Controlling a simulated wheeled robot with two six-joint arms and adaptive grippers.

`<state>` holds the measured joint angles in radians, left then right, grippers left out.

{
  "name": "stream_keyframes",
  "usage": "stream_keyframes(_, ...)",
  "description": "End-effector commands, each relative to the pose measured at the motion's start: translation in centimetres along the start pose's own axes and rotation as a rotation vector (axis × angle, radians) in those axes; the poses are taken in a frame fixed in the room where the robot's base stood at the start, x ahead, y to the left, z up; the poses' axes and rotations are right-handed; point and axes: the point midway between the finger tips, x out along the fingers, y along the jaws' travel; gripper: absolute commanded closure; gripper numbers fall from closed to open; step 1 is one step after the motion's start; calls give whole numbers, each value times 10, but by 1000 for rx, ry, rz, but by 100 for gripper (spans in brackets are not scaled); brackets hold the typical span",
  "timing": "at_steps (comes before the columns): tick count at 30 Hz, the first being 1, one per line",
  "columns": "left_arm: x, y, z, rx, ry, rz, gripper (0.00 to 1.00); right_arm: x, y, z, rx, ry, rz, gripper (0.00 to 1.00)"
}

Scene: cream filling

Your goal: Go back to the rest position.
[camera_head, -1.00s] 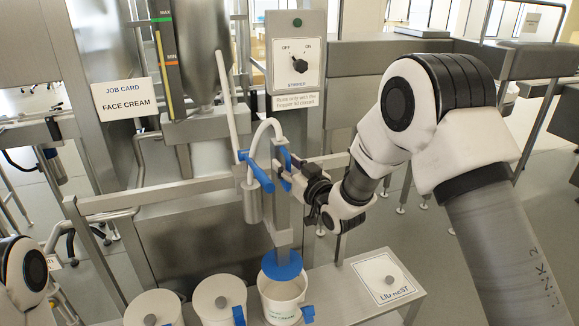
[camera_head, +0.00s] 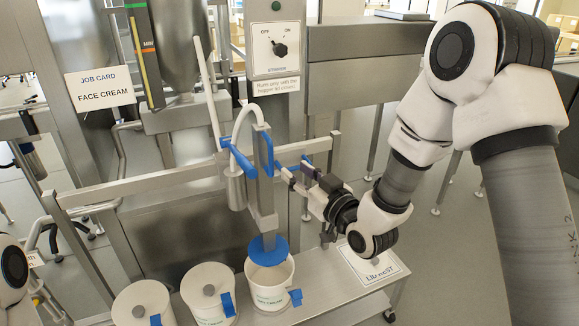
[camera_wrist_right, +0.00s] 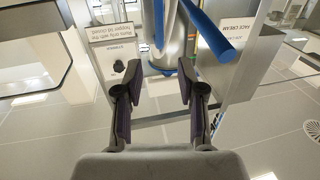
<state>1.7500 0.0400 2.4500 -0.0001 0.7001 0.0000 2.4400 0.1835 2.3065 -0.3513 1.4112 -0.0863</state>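My right gripper (camera_head: 292,172) is open and empty, just right of the steel filling column (camera_head: 262,195) with its blue handles (camera_head: 240,159). In the right wrist view its two fingers (camera_wrist_right: 155,85) stand apart with nothing between them, and a blue handle (camera_wrist_right: 207,28) shows beyond them. I cannot tell whether a fingertip touches the blue part by the column. An open white tub (camera_head: 268,294) stands under the column, with a blue disc (camera_head: 268,251) at its mouth. My left arm shows only at the lower left edge; its gripper is out of view.
Two lidded tubs (camera_head: 210,307) (camera_head: 143,308) stand left of the open tub. A lid nest plate (camera_head: 368,266) lies on the bench to its right. A steel rail (camera_head: 150,187) runs behind the tubs. The switch panel (camera_head: 277,48) is set to the upper back.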

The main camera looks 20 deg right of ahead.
Motion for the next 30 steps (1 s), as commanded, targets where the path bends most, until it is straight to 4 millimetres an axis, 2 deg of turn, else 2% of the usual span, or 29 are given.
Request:
stream_keyframes(4,0,0,0,0,0,0,60,0,0,2,1,-3,0,61)
stream_keyframes(5,0,0,0,0,0,0,60,0,0,5,2,-10,0,61)
stream_keyframes(7,0,0,0,0,0,0,60,-2,-1,24,8,-45,-2,61)
stream_keyframes(8,0,0,0,0,0,0,60,-4,-3,38,11,-70,-4,61)
stream_keyframes(10,0,0,0,0,0,0,60,-12,-9,82,22,-154,-14,61)
stream_keyframes(13,0,0,0,0,0,0,60,-40,-20,163,45,-335,-12,61)
stream_keyframes(15,0,0,0,0,0,0,60,-71,-28,219,63,-495,-2,61)
stream_keyframes(17,0,0,0,0,0,0,60,-102,-34,263,78,-640,10,61)
stream_keyframes(18,0,0,0,0,0,0,60,-126,-38,291,89,-742,19,61)
stream_keyframes(20,0,0,0,0,0,0,60,-167,-45,328,107,-901,38,61)
stream_keyframes(21,0,0,0,0,0,0,60,-196,-49,348,118,-1007,53,61)
stream_keyframes(24,0,0,0,0,0,0,60,-265,-57,381,146,-1259,101,61)
stream_keyframes(27,0,0,0,0,0,0,60,-314,-58,388,182,-1460,170,61)
stream_keyframes(30,0,0,0,0,0,0,60,-336,-59,388,209,-1558,208,61)
